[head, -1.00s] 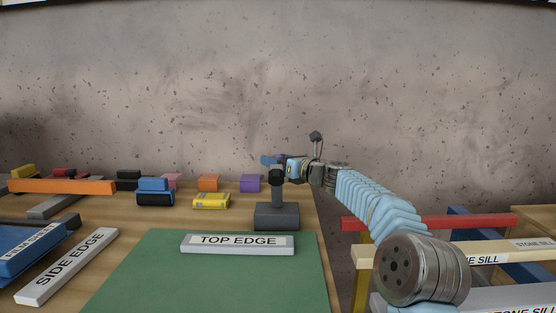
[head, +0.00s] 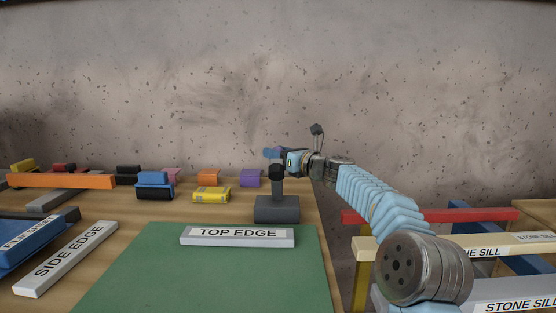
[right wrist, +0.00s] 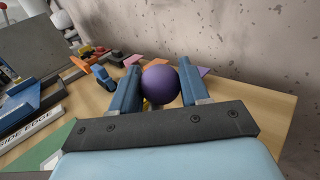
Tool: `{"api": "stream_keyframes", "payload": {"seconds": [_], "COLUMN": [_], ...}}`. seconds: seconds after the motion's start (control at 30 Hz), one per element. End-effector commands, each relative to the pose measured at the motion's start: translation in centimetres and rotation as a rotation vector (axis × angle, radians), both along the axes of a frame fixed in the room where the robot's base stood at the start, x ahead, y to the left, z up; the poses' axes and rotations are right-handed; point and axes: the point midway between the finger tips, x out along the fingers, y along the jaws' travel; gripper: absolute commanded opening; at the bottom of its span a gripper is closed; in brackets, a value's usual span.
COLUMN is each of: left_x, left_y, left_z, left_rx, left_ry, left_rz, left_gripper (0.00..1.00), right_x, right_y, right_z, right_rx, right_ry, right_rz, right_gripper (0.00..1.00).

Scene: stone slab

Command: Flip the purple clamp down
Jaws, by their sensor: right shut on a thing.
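My right gripper (head: 272,153) reaches in from the right, at the far right corner of the table. In the right wrist view, its two blue fingers (right wrist: 159,90) stand on either side of a round purple knob (right wrist: 160,84), and they are shut on it. The knob looks like the purple clamp's handle end, but the rest of the clamp and its joint are hidden by the gripper. A grey block with a dark upright post (head: 277,209) stands just below the gripper in the head view. My left gripper is not in view.
A purple block (head: 250,178), an orange block (head: 208,177) and a yellow item (head: 211,194) lie left of the post. A "TOP EDGE" bar (head: 238,243) lies on the green sheet (head: 200,280). Racks with labelled sills (head: 480,250) stand right of the table.

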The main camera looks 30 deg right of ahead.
Motion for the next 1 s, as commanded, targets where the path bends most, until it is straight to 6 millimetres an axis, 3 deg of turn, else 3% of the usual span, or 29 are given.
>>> {"api": "stream_keyframes", "payload": {"seconds": [0.03, 0.4, 0.63, 1.0], "left_x": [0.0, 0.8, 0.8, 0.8], "left_y": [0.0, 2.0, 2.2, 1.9], "left_z": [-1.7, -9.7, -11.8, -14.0], "left_rx": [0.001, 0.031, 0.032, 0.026], "left_ry": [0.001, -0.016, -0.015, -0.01], "left_rz": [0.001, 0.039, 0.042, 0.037], "left_gripper": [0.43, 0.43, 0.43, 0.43], "right_x": [-0.2, -2.9, -5.2, -8.3], "right_y": [0.0, 1.6, 3.1, 5.1], "right_z": [-0.5, 0.5, 1.6, 1.3], "right_rx": [-0.012, -0.167, -0.179, -0.177], "right_ry": [-0.025, -0.28, -0.296, -0.295], "right_rz": [-0.003, -0.003, -0.001, 0.001], "right_gripper": [0.0, 0.0, 0.0, 0.0]}}
